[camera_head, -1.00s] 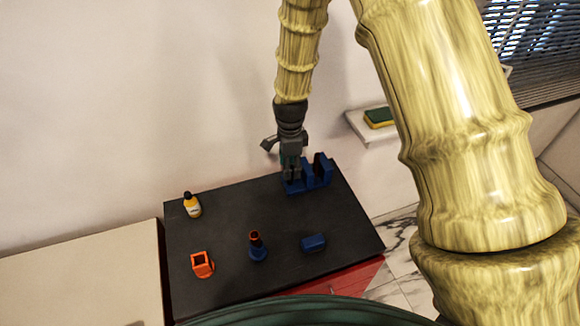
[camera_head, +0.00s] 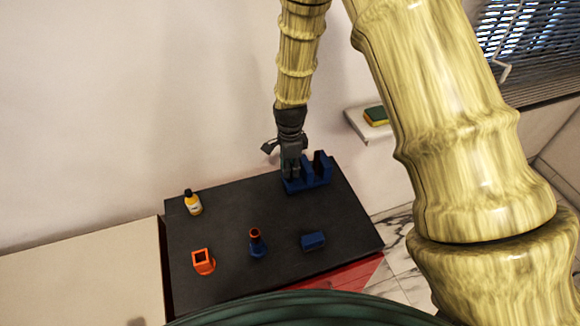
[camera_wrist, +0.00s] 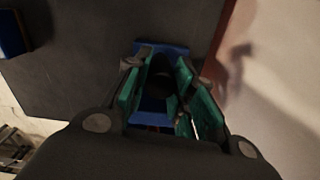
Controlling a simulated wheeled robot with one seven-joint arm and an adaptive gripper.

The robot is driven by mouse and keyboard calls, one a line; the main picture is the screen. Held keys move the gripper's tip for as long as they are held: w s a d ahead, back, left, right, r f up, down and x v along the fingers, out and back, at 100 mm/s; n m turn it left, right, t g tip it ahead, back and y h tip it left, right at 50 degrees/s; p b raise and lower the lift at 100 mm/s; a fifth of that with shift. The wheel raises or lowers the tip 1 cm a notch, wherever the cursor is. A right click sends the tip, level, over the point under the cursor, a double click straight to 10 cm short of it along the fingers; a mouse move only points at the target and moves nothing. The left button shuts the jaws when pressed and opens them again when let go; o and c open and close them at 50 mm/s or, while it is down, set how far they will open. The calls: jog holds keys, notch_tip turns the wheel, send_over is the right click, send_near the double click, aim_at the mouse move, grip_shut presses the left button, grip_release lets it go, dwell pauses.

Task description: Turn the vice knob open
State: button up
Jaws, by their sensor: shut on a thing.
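The blue vice (camera_head: 323,167) stands at the back right of the dark table top, with two upright jaws and a gap between them. My gripper (camera_head: 291,177) points down at the vice's left end and hides that end in the head view. In the wrist view, my gripper's (camera_wrist: 163,80) green-padded fingers stand on both sides of a dark knob (camera_wrist: 161,76) and are shut on it. Blue vice parts (camera_wrist: 152,117) show around and below the knob. The knob's exact angle is too dark to tell.
A yellow bottle (camera_head: 193,203), an orange square holder (camera_head: 204,262), a blue piece with an orange ring (camera_head: 256,243) and a blue block (camera_head: 313,241) stand on the table (camera_head: 225,225). A wall shelf (camera_head: 360,127) holds a sponge (camera_head: 376,116). The wall is close behind.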

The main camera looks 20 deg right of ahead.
jog(key=shift+n, duration=0.4)
jog(key=n+b, duration=0.1)
jog(key=n, duration=0.2)
jog(key=shift+n, duration=0.4)
jog(key=n, duration=0.4)
jog(key=shift+r+b, duration=0.1)
jog(key=shift+b, duration=0.2)
jog(key=shift+w, duration=0.2)
dwell(0.5)
jog(key=o, duration=1.1)
jog(key=shift+c, duration=0.2)
jog(key=shift+s, duration=0.15)
